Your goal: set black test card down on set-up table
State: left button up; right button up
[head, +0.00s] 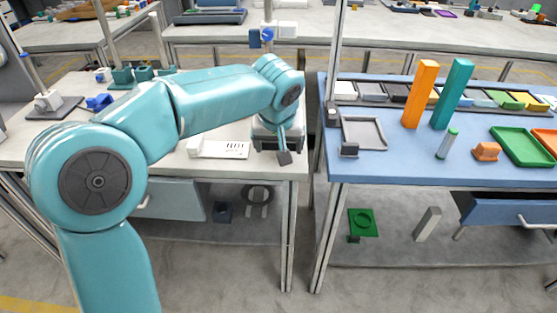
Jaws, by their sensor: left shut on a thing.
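My left gripper (282,147) is shut on a small dark card (285,158), which I take to be the black test card. The gripper is seen from behind and above, and the arm's wrist partly covers it. The card is near the front right corner of a pale-topped table (210,165); I cannot tell whether it touches the top. A blue-topped table (395,172) stands to the right, across a narrow gap. No label shows which one is the set-up table. My right gripper is not in view.
A white printed sheet (225,149) lies left of the gripper. The blue table holds a grey tray (363,133), an orange block (420,95), a teal block (453,95) and a green tray (522,146). Metal posts (334,60) rise at the gap.

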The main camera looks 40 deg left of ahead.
aim_at(279, 168)
pick_arm(q)
notch_tip(279, 168, down, 4)
jog(key=shift+f+b, duration=0.1)
jog(key=shift+b, duration=0.45)
jog(key=o, duration=0.9)
